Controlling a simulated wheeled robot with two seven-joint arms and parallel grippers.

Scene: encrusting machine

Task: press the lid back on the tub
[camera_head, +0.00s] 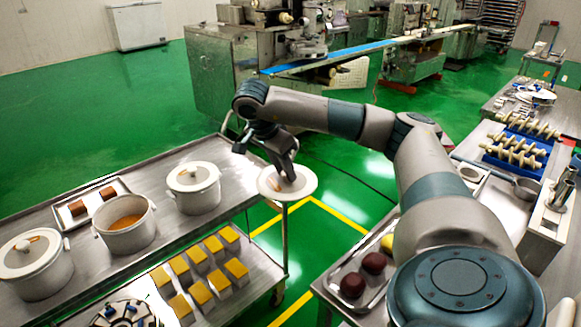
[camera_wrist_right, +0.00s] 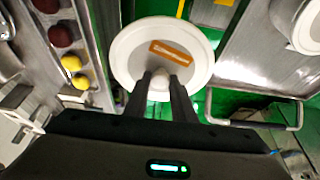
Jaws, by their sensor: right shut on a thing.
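My right gripper (camera_head: 286,174) is shut on the knob of a round white lid (camera_head: 304,184) and holds it in the air beyond the right end of the cart. In the right wrist view, the fingertips (camera_wrist_right: 161,80) close on the knob, and the lid (camera_wrist_right: 130,62) carries an orange label strip. An open white tub (camera_head: 126,240) with orange-brown contents stands on the cart, well left of the held lid. A lidded tub (camera_head: 195,198) stands between them, and another lidded tub (camera_head: 38,277) stands at the front left. My left gripper is not in view.
The metal cart (camera_head: 165,160) has a tray of brown blocks (camera_head: 92,203) behind the open tub and several yellow-topped blocks (camera_head: 205,270) lower down. A tray with dark red balls (camera_head: 362,277) lies on the right-hand table. Green floor (camera_head: 325,235) separates cart and table.

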